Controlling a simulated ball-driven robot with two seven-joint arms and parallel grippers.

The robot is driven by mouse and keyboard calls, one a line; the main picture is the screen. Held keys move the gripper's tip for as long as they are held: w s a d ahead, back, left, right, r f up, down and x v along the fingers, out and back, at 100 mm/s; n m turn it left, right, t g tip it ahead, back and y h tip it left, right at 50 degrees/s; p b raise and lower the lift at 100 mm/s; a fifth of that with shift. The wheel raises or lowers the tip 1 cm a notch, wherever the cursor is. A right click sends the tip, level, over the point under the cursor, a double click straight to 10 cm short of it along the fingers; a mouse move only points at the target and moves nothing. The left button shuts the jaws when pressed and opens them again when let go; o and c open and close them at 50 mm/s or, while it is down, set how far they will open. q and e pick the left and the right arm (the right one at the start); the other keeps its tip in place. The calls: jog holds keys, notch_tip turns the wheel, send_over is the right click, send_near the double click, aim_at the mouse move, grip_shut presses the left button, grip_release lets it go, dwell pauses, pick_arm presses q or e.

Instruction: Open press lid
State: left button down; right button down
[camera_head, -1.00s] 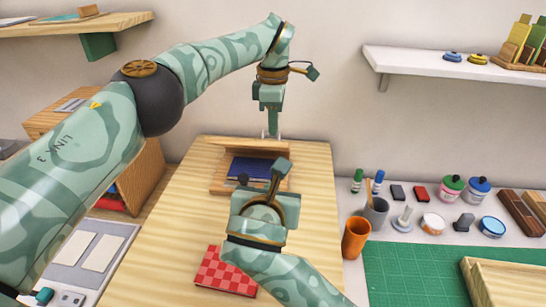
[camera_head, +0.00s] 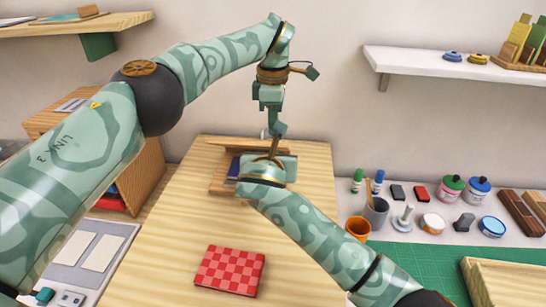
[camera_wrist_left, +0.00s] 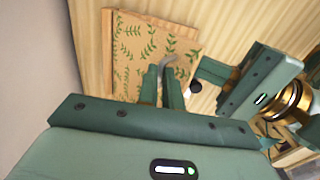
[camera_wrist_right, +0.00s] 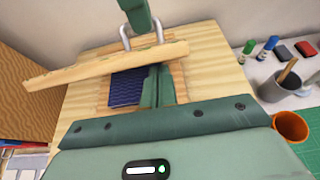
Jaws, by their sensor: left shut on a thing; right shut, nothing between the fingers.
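The wooden press (camera_head: 219,182) stands at the far end of the wooden table with its lid (camera_head: 222,140) raised. The lid's leaf-printed face (camera_wrist_left: 140,48) shows in the left wrist view. My left gripper (camera_head: 271,128) is shut on the lid's metal handle (camera_wrist_right: 126,37), above the lid. A dark blue patterned piece (camera_wrist_right: 128,88) lies in the press under the lid. My right gripper (camera_wrist_right: 155,72) is shut and empty, over the press close to the raised lid; I cannot tell whether it touches the lid. My right arm hides part of the press in the head view.
A red checked piece (camera_head: 230,270) lies on the near part of the table (camera_head: 180,225). To the right are an orange cup (camera_head: 358,228), a grey cup (camera_head: 376,212), inkpads, a green mat (camera_head: 420,265) and a wooden tray (camera_head: 490,275). The table's middle is clear.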

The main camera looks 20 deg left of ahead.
pick_arm(q)
jog(key=shift+w+a+f, duration=0.1)
jog(key=shift+f, duration=0.3)
jog(key=shift+w+f, duration=0.1)
pick_arm(e)
jog(key=shift+w+r, duration=0.75)
pick_arm(q)
jog(key=c, duration=1.6)
grip_release()
pick_arm(e)
jog(key=shift+w, duration=0.1)
pick_arm(q)
jog(key=shift+o, duration=0.2)
jog(key=shift+w+d, duration=0.1)
jog(key=shift+d, duration=0.1)
